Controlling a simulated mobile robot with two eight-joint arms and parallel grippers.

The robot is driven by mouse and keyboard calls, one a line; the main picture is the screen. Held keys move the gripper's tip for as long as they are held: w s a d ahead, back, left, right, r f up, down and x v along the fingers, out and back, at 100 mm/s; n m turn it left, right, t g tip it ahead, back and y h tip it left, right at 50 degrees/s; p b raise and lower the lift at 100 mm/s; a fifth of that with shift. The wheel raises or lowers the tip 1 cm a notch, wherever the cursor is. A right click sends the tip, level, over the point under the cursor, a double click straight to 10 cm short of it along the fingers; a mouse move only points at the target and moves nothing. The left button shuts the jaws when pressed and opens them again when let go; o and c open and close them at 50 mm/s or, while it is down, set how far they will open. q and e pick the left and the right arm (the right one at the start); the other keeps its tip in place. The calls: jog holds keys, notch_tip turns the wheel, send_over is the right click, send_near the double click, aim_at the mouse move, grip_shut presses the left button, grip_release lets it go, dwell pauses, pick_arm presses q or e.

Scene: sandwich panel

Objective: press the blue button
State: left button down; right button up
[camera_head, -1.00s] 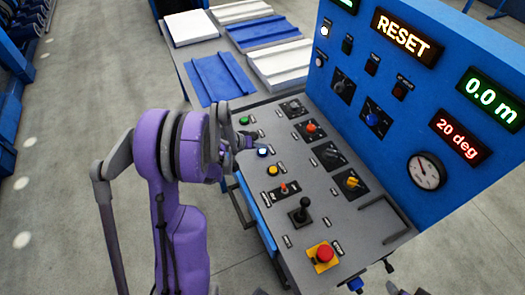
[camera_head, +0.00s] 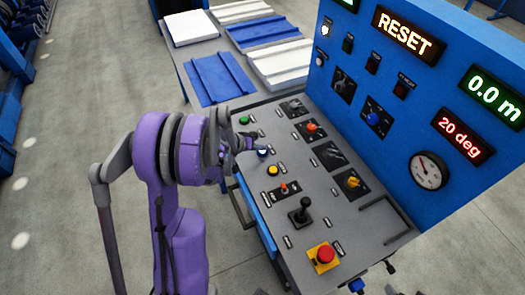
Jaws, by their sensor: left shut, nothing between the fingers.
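The blue button (camera_head: 263,153) sits on the sloping grey panel of the console, between a green button (camera_head: 244,120) and a yellow button (camera_head: 272,170). My left gripper (camera_head: 256,147) is shut and empty, with its tip right at the blue button's upper left edge. The button is partly covered by the tip. I cannot tell whether they touch or whether the button is pushed in. My right gripper does not show clearly.
A black joystick (camera_head: 301,212), a small red-topped switch (camera_head: 284,188) and a red emergency button (camera_head: 325,255) lie nearer the front. Rotary knobs line the panel's right side. The blue upright display board (camera_head: 400,110) rises behind them.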

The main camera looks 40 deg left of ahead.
aim_at(260, 153)
pick_arm(q)
jog(key=shift+f+b, duration=0.3)
jog(key=shift+f, duration=0.1)
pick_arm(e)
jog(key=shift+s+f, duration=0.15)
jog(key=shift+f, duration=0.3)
pick_arm(q)
jog(key=shift+r+p, duration=0.4)
jog(key=shift+r, duration=0.45)
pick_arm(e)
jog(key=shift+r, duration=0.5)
pick_arm(q)
jog(key=shift+r+p, duration=1.25)
jog(key=shift+r, duration=1.35)
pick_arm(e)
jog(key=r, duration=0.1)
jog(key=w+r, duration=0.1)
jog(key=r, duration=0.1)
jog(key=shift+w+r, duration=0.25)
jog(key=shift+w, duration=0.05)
pick_arm(q)
jog(key=shift+f, duration=0.1)
